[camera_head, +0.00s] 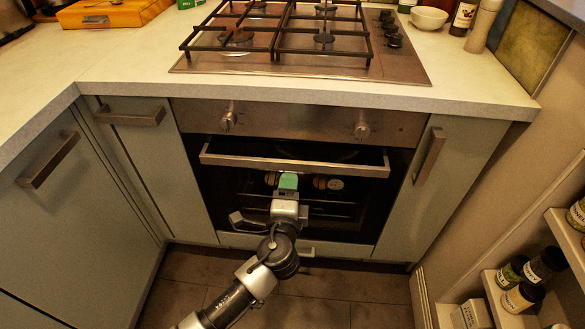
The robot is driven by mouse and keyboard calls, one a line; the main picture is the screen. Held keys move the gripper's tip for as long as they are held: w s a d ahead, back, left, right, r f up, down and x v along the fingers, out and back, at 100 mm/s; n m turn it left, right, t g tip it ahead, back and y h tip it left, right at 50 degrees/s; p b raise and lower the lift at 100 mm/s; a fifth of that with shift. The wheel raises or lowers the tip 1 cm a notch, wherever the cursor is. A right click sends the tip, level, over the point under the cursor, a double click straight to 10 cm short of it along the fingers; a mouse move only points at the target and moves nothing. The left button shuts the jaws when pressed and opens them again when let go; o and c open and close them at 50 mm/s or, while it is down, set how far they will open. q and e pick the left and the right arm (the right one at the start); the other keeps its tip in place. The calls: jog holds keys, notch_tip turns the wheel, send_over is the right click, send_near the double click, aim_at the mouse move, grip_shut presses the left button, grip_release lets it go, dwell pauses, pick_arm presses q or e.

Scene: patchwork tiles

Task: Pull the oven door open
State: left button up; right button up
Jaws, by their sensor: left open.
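The oven (212,185) is built in under the hob and has a dark glass door. A wide metal handle bar (295,163) runs across the door's top. The door looks shut or nearly so; the dark gap behind the bar does not let me tell exactly. My left gripper (288,182), with green at its tip, is in front of the door, just below the middle of the bar. It is open and appears to hold nothing. Whether it touches the bar I cannot tell. My right gripper is not in view.
A control panel with two knobs (361,130) sits above the door. Grey cabinets with handles flank the oven, the left one (55,185) at an angle. Shelves with jars (522,297) stand at the lower right. Tiled floor (330,290) in front of the oven is clear.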

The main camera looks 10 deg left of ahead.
aim_at(292, 168)
pick_arm(q)
jog(key=w, duration=0.6)
jog(key=shift+w+f, duration=0.1)
jog(key=shift+w, duration=0.1)
jog(key=shift+w+b, duration=0.35)
jog(key=shift+w, duration=0.45)
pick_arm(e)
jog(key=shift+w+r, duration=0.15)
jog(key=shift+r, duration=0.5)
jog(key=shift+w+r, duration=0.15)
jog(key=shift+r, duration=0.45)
pick_arm(q)
grip_shut()
